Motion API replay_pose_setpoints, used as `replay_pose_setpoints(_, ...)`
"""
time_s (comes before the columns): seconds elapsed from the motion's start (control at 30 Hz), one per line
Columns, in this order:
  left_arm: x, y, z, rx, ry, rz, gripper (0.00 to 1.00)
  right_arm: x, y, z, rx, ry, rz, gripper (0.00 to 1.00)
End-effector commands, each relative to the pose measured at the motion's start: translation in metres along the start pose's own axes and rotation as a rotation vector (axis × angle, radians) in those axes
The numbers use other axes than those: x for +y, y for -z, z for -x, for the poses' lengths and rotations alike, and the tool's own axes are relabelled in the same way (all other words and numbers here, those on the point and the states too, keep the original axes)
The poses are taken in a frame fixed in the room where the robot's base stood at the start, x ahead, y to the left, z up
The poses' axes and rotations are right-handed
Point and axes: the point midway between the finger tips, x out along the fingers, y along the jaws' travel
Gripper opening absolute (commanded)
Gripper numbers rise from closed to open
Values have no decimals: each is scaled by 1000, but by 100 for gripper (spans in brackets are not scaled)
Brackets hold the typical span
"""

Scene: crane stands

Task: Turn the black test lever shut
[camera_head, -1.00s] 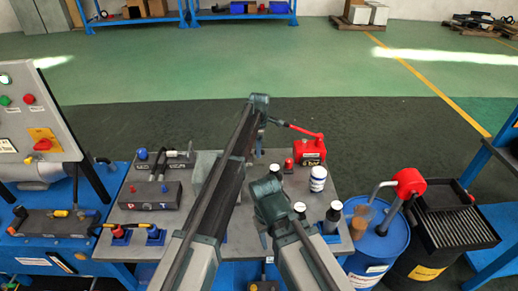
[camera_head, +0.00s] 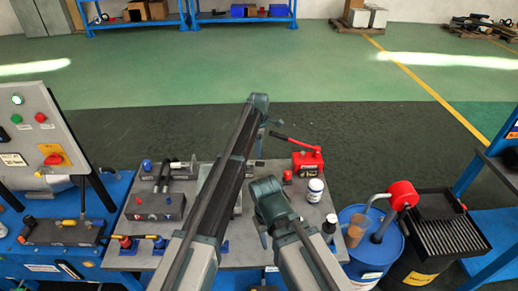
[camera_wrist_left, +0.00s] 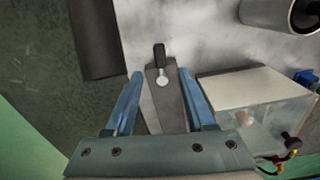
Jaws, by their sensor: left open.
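In the left wrist view, a small lever with a black grip (camera_wrist_left: 159,54) and a round silver pivot (camera_wrist_left: 162,82) lies over a grey tapered plate (camera_wrist_left: 166,112). My left gripper (camera_wrist_left: 163,76) is open, with one blue finger on each side of the lever's pivot. I cannot tell whether either finger touches it. In the head view, my left gripper (camera_head: 264,134) is small at the far end of the long arm, above the bench's back edge. The lever cannot be made out there. My right arm ends over the bench front, its jaws unclear.
A clear-sided box (camera_wrist_left: 255,105) stands close right of the left gripper in the wrist view. On the grey bench (camera_head: 255,252) are a red hand pump (camera_head: 308,162), a white jar (camera_head: 314,190) and a valve block (camera_head: 155,207). A blue drum (camera_head: 375,250) stands right.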

Motion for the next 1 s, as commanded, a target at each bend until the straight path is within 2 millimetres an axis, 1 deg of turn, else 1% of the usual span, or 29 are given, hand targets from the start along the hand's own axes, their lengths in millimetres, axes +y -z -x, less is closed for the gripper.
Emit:
replay_pose_setpoints(0.03, 0, 0, 16, 0, 0, 0, 55, 2, -1, 16, 0, 0, 0, 50)
replay_pose_setpoints(0.3, 0, 0, 55, 0, 0, 0, 55, 5, -3, 55, 0, 0, 1, 50)
replay_pose_setpoints(0.4, 0, 0, 64, 0, 0, 0, 55, 6, -4, 64, 0, 0, 2, 50)
replay_pose_setpoints(0.53, 0, 0, 69, 0, 0, 0, 55, 6, -4, 68, 0, 0, 2, 50)
replay_pose_setpoints(0.8, 0, 0, 68, 0, 0, 0, 55, 6, -4, 67, 0, 0, 2, 50)
replay_pose_setpoints(0.87, -1, 0, 67, 0, -1, -4, 44, 6, -4, 67, 0, 0, 2, 50)
replay_pose_setpoints(0.9, -4, 0, 66, 0, -4, -16, 37, 6, -4, 66, 0, 0, 2, 50)
replay_pose_setpoints(0.97, -14, 1, 64, 1, -16, -61, 26, 6, -4, 63, 0, 0, 2, 50)
replay_pose_setpoints(1.0, -24, 2, 62, 2, -28, -111, 19, 6, -4, 61, 0, 0, 2, 50)
